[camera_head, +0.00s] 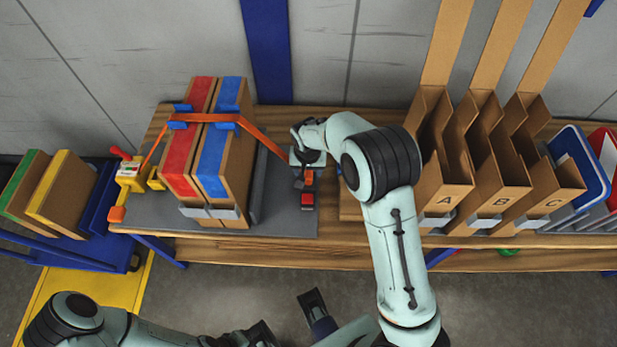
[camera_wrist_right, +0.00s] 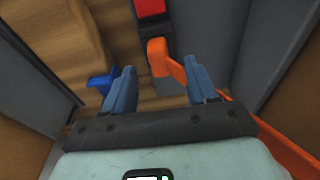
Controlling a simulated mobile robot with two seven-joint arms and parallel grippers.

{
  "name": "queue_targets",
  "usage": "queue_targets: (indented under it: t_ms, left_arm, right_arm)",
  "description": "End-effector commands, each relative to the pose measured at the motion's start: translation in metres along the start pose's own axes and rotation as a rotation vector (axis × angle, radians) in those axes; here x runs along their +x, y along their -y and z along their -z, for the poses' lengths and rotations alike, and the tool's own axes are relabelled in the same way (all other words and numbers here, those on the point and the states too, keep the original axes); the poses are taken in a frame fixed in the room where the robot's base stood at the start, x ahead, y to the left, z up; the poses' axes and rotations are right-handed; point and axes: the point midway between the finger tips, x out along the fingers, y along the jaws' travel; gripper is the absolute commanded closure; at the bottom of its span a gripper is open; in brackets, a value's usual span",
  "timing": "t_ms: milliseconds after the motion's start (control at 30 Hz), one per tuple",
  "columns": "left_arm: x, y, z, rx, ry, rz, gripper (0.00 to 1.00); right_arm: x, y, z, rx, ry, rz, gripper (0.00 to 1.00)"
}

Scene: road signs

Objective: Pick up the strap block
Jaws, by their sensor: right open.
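The strap block, a small piece with an orange top and a grey lower part (camera_wrist_right: 158,62), shows in the right wrist view between and just beyond my fingertips. An orange strap (camera_wrist_right: 178,72) runs from it to the right, past the right finger. In the head view the orange part (camera_head: 309,178) lies just below my right gripper (camera_head: 305,167), which largely covers the area. My right gripper (camera_wrist_right: 160,68) is open, with a blue finger on each side; contact with the block cannot be told. A dark piece at the bottom of the head view may be my left gripper (camera_head: 316,306); its jaws are unclear.
A dark buckle with a red button (camera_head: 307,199) sits beside the block. Red- and blue-striped boards (camera_head: 205,160) stand strapped on a grey plate (camera_head: 150,213) to the left, with a yellow ratchet (camera_head: 130,172). Cardboard slots A, B, C (camera_head: 445,190) stand on the right.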

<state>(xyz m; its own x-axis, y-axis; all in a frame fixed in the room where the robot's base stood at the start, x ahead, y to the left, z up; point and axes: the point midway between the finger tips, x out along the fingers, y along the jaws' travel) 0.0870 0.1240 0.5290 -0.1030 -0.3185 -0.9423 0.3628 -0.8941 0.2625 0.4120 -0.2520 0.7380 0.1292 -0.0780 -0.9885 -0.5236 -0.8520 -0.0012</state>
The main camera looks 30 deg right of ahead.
Motion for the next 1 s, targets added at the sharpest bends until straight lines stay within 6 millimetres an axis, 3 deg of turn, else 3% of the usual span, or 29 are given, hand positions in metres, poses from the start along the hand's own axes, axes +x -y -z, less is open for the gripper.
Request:
queue_targets:
  t_ms: [100,233,533,567,700,733,1000]
  left_arm:
    - [0.002,0.000,0.001,0.000,-0.003,-0.001,1.00]
    - [0.003,0.000,0.002,0.001,-0.005,-0.001,1.00]
    - [0.003,0.000,0.002,0.001,-0.006,-0.001,1.00]
    - [0.003,0.000,0.002,0.001,-0.006,-0.001,1.00]
    - [0.003,0.000,0.002,0.001,-0.006,-0.001,1.00]
    - [0.003,0.000,0.002,0.001,-0.006,-0.001,1.00]
    - [0.003,0.000,0.002,0.001,-0.006,-0.001,1.00]
  right_arm:
    - [0.022,-0.002,0.002,-0.001,0.003,-0.004,0.43]
    - [0.037,-0.002,0.002,-0.001,0.002,-0.002,0.43]
    - [0.042,-0.001,0.002,-0.001,0.000,0.000,0.43]
    - [0.042,-0.001,0.002,-0.001,0.000,0.000,0.49]
    - [0.041,-0.001,0.002,-0.001,0.001,-0.001,0.95]
    - [0.041,-0.001,0.002,-0.001,0.001,-0.001,0.99]
    - [0.041,-0.001,0.002,-0.001,0.000,0.000,0.99]
